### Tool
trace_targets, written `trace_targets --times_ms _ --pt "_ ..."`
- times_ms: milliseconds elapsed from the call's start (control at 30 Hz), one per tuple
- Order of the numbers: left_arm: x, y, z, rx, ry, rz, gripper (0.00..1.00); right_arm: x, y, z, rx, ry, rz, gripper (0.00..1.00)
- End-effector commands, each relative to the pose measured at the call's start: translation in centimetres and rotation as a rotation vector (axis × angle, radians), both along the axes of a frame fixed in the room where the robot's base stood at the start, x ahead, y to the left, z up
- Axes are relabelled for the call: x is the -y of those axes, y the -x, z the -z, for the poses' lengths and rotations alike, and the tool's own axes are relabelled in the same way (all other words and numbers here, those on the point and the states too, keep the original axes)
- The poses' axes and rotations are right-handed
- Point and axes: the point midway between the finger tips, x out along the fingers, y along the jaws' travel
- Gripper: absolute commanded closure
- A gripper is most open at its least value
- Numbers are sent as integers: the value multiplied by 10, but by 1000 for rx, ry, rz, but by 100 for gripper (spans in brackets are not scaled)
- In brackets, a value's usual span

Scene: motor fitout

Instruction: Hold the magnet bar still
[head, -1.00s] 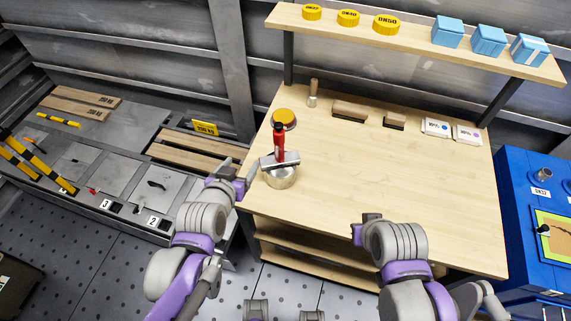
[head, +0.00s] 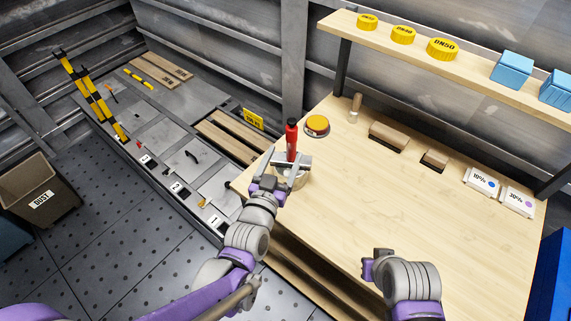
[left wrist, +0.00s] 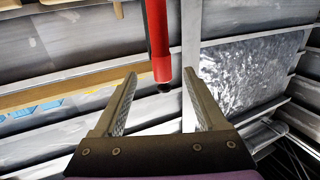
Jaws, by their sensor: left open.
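The magnet bar shows in the head view as a red upright handle (head: 291,141) with a dark top and a grey crosspiece at its foot. It stands over a round silver part (head: 293,178) near the bench's left edge. My left gripper (head: 268,163) is open beside the handle, on its left front side. In the left wrist view the red handle (left wrist: 158,40) with its black tip shows between the lines of the two open fingers (left wrist: 160,78); I cannot tell whether they touch it. The right gripper's fingers cannot be made out at the end of my right arm (head: 400,280).
The wooden bench (head: 400,215) is clear in the middle. A yellow-orange round cap (head: 317,124), brushes (head: 388,137) and white labelled packs (head: 482,181) stand toward its back. A shelf above holds yellow caps (head: 403,35) and blue boxes (head: 511,69).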

Motion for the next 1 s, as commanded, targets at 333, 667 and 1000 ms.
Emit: trace_targets --times_ms 333,667,1000 --pt "8 -26 -1 14 4 -1 26 0 0 -1 0 0 0 100" --pt "23 -83 -1 14 4 -1 26 0 -2 -7 3 0 0 100" --pt "29 -105 -1 14 4 0 26 0 -2 -10 4 0 0 100"
